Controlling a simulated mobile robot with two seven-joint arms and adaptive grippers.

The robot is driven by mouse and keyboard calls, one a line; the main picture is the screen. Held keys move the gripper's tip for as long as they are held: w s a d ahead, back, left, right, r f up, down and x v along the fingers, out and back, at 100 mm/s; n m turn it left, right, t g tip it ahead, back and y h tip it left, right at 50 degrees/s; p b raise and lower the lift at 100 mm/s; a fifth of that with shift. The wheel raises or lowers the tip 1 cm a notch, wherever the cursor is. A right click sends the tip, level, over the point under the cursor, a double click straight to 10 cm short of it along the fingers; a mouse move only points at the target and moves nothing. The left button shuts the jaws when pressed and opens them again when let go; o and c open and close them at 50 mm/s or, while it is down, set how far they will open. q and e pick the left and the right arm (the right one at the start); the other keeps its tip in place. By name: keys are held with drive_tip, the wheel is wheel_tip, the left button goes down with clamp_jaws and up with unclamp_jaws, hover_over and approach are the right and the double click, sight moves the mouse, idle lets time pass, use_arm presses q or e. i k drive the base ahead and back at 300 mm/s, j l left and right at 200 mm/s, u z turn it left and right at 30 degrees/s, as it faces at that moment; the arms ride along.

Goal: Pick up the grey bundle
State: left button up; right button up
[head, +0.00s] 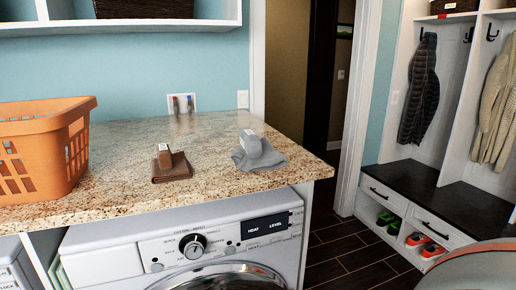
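The grey bundle (272,162) lies on the right part of the speckled stone counter (215,130), near the front edge. It is a spread grey cloth with a grey rounded block on it, and the block has a pale label on its top end. Neither of my grippers shows in the head view, so their state is hidden. A rounded grey part with an orange stripe, probably my own arm, fills the lower right corner.
A brown bundle (171,168) lies left of the grey one, with bare counter between them. An orange laundry basket (40,150) stands at the counter's left end. A white washer (190,245) is under the counter. A bench (440,198) with hanging coats is at right.

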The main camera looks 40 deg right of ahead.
sight(256, 154)
drive_tip(key=l, duration=0.75)
drive_tip(key=l+u, duration=0.1)
drive_tip(key=l, duration=0.65)
drive_tip(key=k+l, duration=0.1)
drive_tip(key=l, duration=0.65)
drive_tip(key=k+l+u, duration=0.1)
drive_tip(key=l, duration=0.65)
